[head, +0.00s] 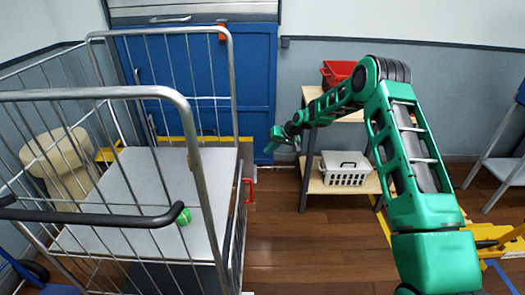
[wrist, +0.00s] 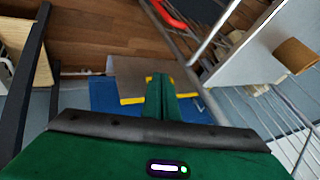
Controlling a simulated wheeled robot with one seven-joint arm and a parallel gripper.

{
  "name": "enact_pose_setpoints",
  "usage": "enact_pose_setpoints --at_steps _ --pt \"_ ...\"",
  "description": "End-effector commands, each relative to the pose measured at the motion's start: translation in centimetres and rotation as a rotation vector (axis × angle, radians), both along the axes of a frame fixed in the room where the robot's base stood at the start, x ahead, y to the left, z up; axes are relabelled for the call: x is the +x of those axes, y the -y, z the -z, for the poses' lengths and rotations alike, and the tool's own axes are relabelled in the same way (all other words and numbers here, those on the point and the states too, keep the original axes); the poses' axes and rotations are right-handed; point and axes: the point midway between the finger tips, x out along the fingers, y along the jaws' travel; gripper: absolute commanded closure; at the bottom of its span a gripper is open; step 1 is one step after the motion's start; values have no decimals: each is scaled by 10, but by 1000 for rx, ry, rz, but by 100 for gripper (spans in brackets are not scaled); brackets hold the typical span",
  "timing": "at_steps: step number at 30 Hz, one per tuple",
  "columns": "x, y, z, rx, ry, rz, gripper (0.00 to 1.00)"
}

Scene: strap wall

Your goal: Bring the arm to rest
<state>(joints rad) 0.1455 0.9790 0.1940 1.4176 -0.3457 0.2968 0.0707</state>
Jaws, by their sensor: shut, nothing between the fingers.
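My green arm (head: 412,165) reaches up from the lower right and bends left at its raised elbow. My gripper (head: 273,142) hangs in the air between the wire cage trolley and the shelf, in front of the blue door. In the wrist view my gripper (wrist: 161,80) shows its two green fingers pressed together with nothing between them. It touches nothing that I can see.
A shelf (head: 348,184) holds a white basket (head: 345,168) and a red bin (head: 338,72). The wooden floor (head: 300,245) between is clear.

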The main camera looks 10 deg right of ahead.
Motion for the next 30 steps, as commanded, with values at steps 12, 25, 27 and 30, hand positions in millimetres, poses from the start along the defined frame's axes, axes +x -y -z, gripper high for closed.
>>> enact_pose_setpoints --at_steps 12,25,27,30 --pt "-66 73 -85 -168 -74 41 100" --pt "-209 174 -189 -346 -211 178 100" --pt "-237 188 -203 -365 -236 207 100" --pt "-279 205 -221 -388 -270 248 100"
